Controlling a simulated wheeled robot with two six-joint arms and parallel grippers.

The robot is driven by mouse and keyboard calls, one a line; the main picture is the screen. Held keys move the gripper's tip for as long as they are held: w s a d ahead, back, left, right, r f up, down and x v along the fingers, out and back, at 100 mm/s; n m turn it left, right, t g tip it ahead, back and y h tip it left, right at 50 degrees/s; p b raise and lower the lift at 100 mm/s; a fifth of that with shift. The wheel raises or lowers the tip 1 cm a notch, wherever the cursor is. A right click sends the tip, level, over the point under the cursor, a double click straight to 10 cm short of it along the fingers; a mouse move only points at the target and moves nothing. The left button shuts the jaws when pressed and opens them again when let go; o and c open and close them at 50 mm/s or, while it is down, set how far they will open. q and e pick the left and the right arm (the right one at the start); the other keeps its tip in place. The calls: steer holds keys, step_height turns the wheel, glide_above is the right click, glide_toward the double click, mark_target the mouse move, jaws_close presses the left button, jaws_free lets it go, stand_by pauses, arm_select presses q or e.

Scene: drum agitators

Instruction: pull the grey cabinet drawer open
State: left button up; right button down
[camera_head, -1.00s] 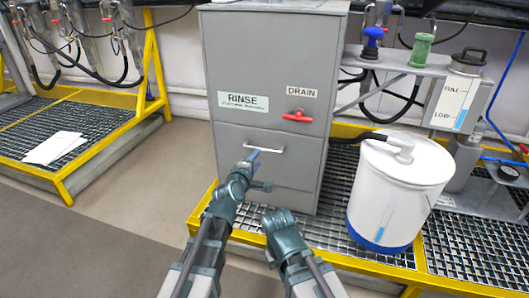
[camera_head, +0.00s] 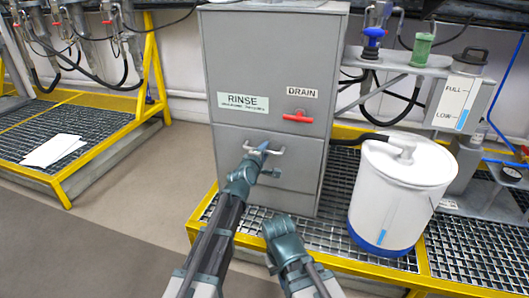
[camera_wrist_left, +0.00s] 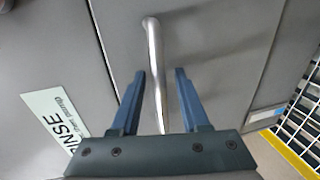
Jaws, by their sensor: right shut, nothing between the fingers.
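The grey cabinet (camera_head: 222,60) stands at the centre of the head view. Its lower drawer (camera_head: 300,175) looks shut, its front flush with the cabinet. The drawer's silver bar handle (camera_head: 280,153) also shows in the left wrist view (camera_wrist_left: 153,50). My left gripper (camera_head: 263,149) is at the handle. In the left wrist view its two fingers (camera_wrist_left: 160,73) are apart, with the bar running between them and a gap on each side. My right gripper (camera_head: 270,262) is shut and empty, low in front of the cabinet, mostly hidden by its own arm.
Above the drawer are a RINSE label (camera_head: 243,102), a DRAIN label (camera_head: 302,92) and a red handle (camera_head: 298,117). A white drum (camera_head: 395,200) stands right of the cabinet on a yellow-edged grating (camera_head: 475,250). The floor (camera_head: 130,190) at left is clear.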

arm_select(q)
jaws_close()
stand_by(1.2)
